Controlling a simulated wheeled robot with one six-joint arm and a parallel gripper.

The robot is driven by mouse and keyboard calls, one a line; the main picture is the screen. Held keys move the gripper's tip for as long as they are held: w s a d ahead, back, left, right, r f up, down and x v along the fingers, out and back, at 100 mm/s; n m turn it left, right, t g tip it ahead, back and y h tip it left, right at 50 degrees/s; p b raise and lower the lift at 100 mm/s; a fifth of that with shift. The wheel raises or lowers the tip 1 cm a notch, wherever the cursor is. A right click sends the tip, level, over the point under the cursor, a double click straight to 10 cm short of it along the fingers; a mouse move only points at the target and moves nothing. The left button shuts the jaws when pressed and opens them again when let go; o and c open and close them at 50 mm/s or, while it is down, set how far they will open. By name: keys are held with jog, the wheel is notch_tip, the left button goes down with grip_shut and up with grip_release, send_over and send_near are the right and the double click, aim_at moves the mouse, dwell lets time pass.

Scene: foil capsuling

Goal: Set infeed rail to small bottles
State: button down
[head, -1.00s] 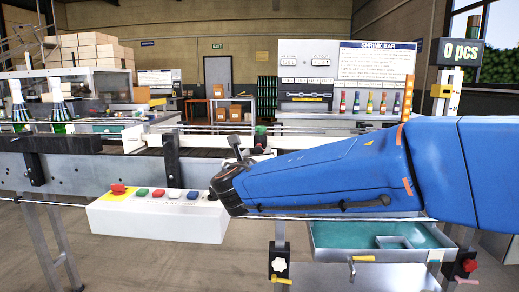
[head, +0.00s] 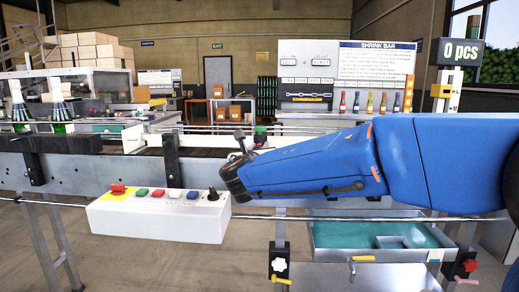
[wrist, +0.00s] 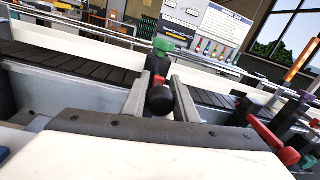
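My gripper (wrist: 161,90) is open, its two grey fingers pointing at the conveyor with a black ball knob (wrist: 160,101) showing between them. I cannot tell if they touch it. Behind the knob stands a dark post with a green top (wrist: 163,46); the green top also shows in the head view (head: 260,130). A pale rail (wrist: 105,47) runs along the far side of the dark slatted belt (wrist: 70,60). In the head view my gripper (head: 239,142) is small and partly hidden, at the conveyor's near side.
A white control box (head: 155,220) with coloured buttons and a black selector hangs at the near side of the conveyor. A red lever (wrist: 268,131) is at right in the wrist view. A teal-lined tray (head: 350,237) sits below my arm.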

jog(key=shift+w, duration=0.6)
jog(key=c, duration=1.4)
grip_release()
jog(key=shift+c, duration=0.2)
jog(key=shift+s, duration=0.15)
jog(key=s+a, duration=0.1)
jog(key=s, duration=1.6)
jog(key=shift+a, duration=0.4)
